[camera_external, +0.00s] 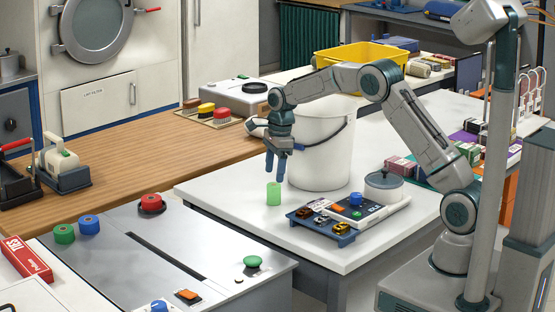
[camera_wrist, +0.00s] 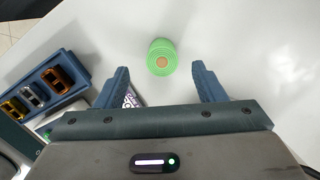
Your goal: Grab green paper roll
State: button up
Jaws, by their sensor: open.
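The green paper roll (camera_external: 273,193) stands upright on the white table, near its left part, in the external view. In the wrist view the green roll (camera_wrist: 161,57) shows from above, with a tan centre. My gripper (camera_external: 276,168) points down just above the roll in the external view. In the wrist view my gripper (camera_wrist: 163,82) is open, and its two blue fingers are apart with nothing between them. The roll lies a little beyond the line of the fingertips, roughly centred between them.
A white bucket (camera_external: 321,150) stands close behind my gripper. A blue tray (camera_external: 318,228) with small dark and gold items sits to the right of the roll and also shows in the wrist view (camera_wrist: 38,107). A lidded grey pot (camera_external: 384,188) stands further right. The white table (camera_external: 225,190) is clear left of the roll.

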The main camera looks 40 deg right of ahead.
aim_at(274, 185)
jog(key=f, duration=0.7)
jog(key=shift+w+a+f+p, duration=0.2)
jog(key=shift+f+p, duration=0.05)
jog(key=shift+p, duration=0.15)
jog(key=shift+c, duration=0.3)
jog(key=c, duration=1)
